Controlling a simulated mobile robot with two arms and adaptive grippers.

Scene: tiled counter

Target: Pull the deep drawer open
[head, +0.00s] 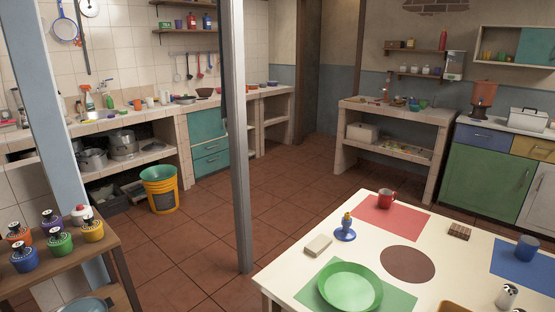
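A teal cabinet front (208,124) is set in the tiled counter at the back, left of the middle. Below its upper panel are two teal drawer fronts: a shallower one (210,147) and a lower one (212,163) near the floor. Both look shut. Which drawer is the deep one is not certain from here. A blue drawer (482,138) and a yellow drawer (533,147) also show shut at the right. Neither of my grippers is in view.
A grey post (240,150) stands just right of the teal drawers. A yellow bucket (160,190) stands on the floor left of them. A white table (300,265) fills the lower right, and a wooden side table (85,248) the lower left. Tiled floor (195,230) between is clear.

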